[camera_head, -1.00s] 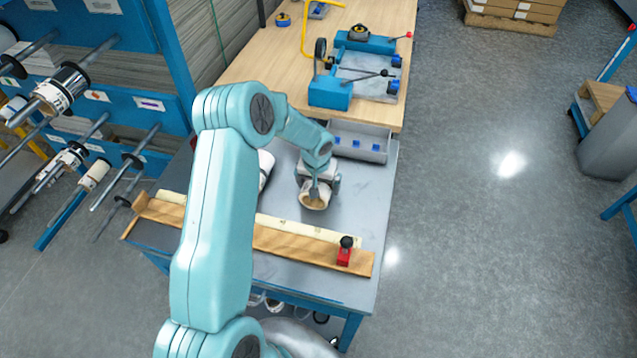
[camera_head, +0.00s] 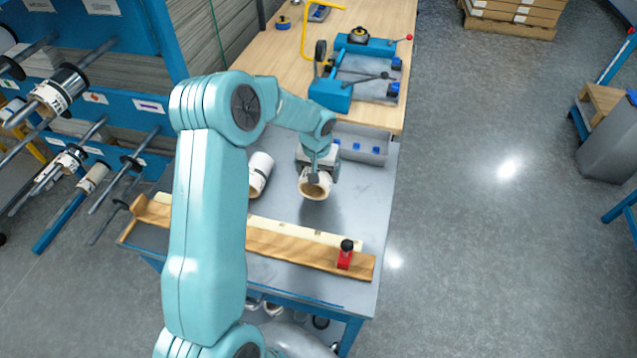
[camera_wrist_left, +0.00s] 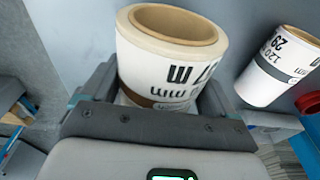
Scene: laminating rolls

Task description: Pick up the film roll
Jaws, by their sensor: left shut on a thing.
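My left gripper (camera_head: 315,177) is shut on a white film roll (camera_wrist_left: 152,62) with a tan core and dark printed marks. In the head view this roll (camera_head: 314,190) is upright below the gripper, with its open core showing. It appears a little above the grey bench top, with a shadow under it. In the wrist view the jaws lie on both sides of the roll. My right gripper is not in view.
A wooden strip with a pale ruler (camera_head: 290,248) and a red stop (camera_head: 345,258) runs along the bench's (camera_head: 365,205) near side. A grey tray (camera_head: 360,146) and a blue machine (camera_head: 335,93) are behind. Bench to the roll's right is clear.

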